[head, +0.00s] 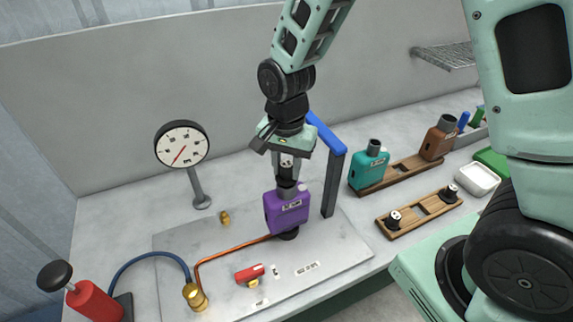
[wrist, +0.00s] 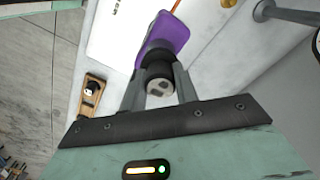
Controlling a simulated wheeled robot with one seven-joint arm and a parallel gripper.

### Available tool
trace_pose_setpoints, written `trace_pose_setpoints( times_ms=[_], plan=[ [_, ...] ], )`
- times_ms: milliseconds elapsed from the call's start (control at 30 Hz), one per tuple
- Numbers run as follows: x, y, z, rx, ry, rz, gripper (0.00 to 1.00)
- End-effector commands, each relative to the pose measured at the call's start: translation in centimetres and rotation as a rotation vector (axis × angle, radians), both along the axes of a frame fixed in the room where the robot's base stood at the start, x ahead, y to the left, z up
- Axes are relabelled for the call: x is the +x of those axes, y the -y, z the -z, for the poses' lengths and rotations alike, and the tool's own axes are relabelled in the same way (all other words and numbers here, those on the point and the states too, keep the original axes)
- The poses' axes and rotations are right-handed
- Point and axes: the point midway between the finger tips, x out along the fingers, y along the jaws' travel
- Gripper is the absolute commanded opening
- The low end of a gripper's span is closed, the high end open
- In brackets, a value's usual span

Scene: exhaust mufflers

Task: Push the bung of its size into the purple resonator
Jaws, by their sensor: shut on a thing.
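My gripper (head: 287,180) points down over the resonator's top. In the wrist view its fingers are shut on a dark round bung (wrist: 159,87) with a pale marked end. The bung is in line with the resonator's neck and at or just over its mouth. How deep it sits, I cannot tell. Two other black bungs, left (head: 394,219) and right (head: 450,192), stand in a wooden rack (head: 421,212) with a bare middle place.
A teal resonator (head: 368,170) and a brown one (head: 437,143) stand on another wooden rack. The blue frame (head: 331,180) is close right of my gripper. A gauge (head: 182,145), a copper pipe (head: 230,247), a red-handled valve (head: 250,273) and a red pump (head: 92,301) lie left and front.

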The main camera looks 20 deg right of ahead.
Motion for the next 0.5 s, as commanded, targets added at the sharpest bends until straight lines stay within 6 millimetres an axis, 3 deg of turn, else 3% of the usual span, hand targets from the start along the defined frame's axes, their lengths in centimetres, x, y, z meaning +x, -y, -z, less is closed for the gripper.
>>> trace_pose_setpoints(
  times_ms=[500],
  plan=[
    [-0.02, -0.02, 0.42, 0.000, 0.000, -0.001, 0.09]
  ],
)
